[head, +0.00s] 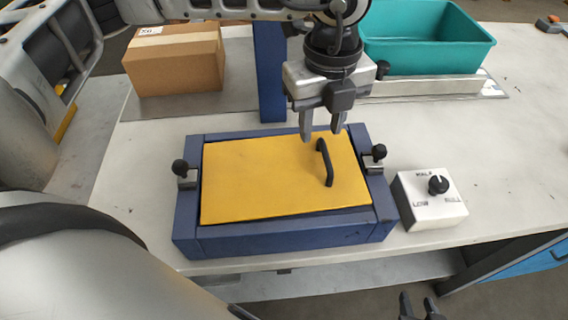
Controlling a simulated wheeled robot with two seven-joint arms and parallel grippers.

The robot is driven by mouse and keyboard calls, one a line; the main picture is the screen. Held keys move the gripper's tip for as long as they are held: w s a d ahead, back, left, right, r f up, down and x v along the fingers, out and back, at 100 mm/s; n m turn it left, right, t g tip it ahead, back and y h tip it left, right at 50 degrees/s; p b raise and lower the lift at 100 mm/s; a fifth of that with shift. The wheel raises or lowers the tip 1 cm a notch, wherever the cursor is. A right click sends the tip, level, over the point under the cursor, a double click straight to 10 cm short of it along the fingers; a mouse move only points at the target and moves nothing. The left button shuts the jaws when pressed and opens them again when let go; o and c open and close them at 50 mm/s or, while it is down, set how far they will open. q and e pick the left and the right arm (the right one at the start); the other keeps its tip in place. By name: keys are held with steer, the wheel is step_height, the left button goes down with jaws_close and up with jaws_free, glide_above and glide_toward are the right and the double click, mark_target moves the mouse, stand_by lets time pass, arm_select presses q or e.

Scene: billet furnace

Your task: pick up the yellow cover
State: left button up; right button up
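The yellow cover (260,179) lies flat in a blue frame (290,234) on the white table. A black handle (325,163) stands up from the cover toward its right side. My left gripper (322,136) is above the far right part of the cover, close to the handle. Its two fingers point down and are apart, with nothing seen between them. Whether the fingers touch the handle cannot be told, but they look clear of it. My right gripper (420,304) shows only at the bottom edge, with its fingertips apart, away from the cover.
Black-knobbed clamps (187,175) sit at the left and right of the frame. A white dial box (430,198) stands right of it. A cardboard box (175,60) and a teal bin (425,40) are behind. A blue post (270,70) rises behind the frame.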

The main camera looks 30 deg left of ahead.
mark_target(320, 138)
arm_select(q)
steer(key=shift+f, duration=1.6)
jaws_close()
steer(key=shift+r, duration=0.2)
